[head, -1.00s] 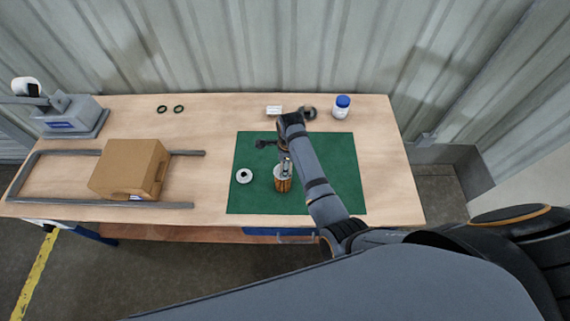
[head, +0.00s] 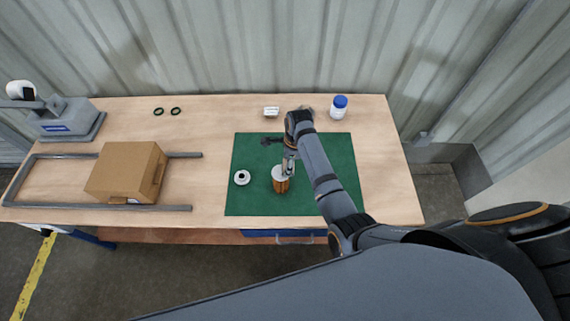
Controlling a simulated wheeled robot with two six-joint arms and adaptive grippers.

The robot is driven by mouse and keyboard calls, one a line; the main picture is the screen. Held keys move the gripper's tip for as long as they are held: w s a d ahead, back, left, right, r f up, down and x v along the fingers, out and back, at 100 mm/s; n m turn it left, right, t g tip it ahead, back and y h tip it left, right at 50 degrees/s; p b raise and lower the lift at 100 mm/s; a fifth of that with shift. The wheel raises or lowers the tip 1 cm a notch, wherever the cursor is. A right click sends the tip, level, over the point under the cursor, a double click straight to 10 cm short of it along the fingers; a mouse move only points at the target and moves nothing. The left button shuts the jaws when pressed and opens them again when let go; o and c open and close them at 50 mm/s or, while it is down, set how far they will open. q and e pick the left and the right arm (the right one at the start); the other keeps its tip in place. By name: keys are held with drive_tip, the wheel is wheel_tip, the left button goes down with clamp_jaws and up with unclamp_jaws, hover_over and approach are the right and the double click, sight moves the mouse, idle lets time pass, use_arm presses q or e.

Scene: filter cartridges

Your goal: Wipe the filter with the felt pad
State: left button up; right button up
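The filter (head: 280,183), an orange-brown cartridge with a pale top, stands upright on the green mat (head: 245,205). My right gripper (head: 288,170) points down at the right side of the filter's top, very close to it. Its fingertips are too small to tell whether they are open or shut, or whether they hold the felt pad. I cannot make out the felt pad for certain. My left gripper is not in view.
A white ring-shaped part (head: 242,178) lies left of the filter. A cardboard box (head: 122,172), a grey label device (head: 65,120), two dark green rings (head: 176,111), a small white block (head: 271,112) and a blue-capped jar (head: 339,107) stand around the mat. The right side of the mat is partly under my arm.

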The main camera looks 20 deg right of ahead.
drive_tip(key=shift+r, duration=3.1)
drive_tip(key=shift+r, duration=1.5)
